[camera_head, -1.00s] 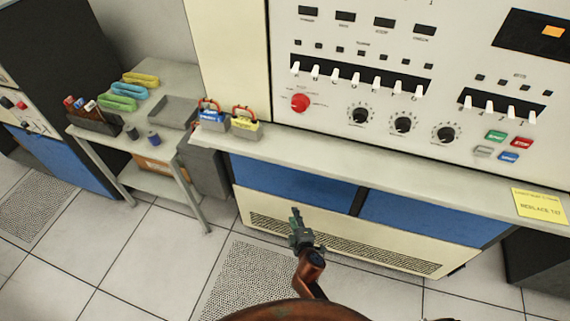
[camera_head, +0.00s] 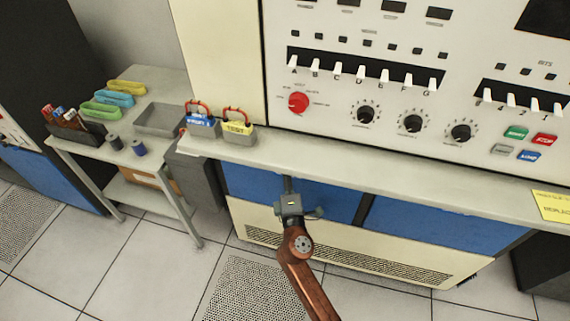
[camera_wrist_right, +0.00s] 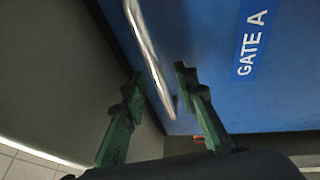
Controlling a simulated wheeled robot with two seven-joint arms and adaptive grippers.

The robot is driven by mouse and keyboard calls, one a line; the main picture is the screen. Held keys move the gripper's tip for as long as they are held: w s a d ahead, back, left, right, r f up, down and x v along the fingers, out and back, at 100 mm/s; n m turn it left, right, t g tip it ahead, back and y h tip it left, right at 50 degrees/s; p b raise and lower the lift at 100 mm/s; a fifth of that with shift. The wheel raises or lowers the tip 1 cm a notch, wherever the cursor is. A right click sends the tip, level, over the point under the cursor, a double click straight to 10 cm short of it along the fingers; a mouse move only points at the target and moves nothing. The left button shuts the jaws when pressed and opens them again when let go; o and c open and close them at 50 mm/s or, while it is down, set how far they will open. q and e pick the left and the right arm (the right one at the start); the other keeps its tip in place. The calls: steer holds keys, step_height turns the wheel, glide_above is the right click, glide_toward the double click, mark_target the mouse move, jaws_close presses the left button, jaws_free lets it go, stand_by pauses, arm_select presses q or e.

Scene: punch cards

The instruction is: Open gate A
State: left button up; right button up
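Gate A is the left blue panel (camera_head: 335,198) under the console's ledge. In the right wrist view it fills the upper right as a blue face (camera_wrist_right: 215,60) with a "GATE A" label (camera_wrist_right: 252,43). A bright metal bar handle (camera_wrist_right: 150,55) runs along it. My right gripper (camera_head: 288,184) is in front of the panel, just below the ledge. Its fingers (camera_wrist_right: 159,73) are apart, with the handle appearing between them in the right wrist view. I cannot tell how deep the handle sits between them. My left gripper is not in view.
The console ledge (camera_head: 370,179) overhangs the gate. Two small card boxes with red handles, one blue-labelled (camera_head: 200,123) and one yellow-labelled (camera_head: 238,130), stand on it. A side table (camera_head: 130,92) with a tray and spools is at left. A vented cream panel (camera_head: 375,262) lies below.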

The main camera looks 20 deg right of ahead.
steer(key=shift+w, duration=0.3)
steer(key=shift+c, duration=0.5)
jaws_close()
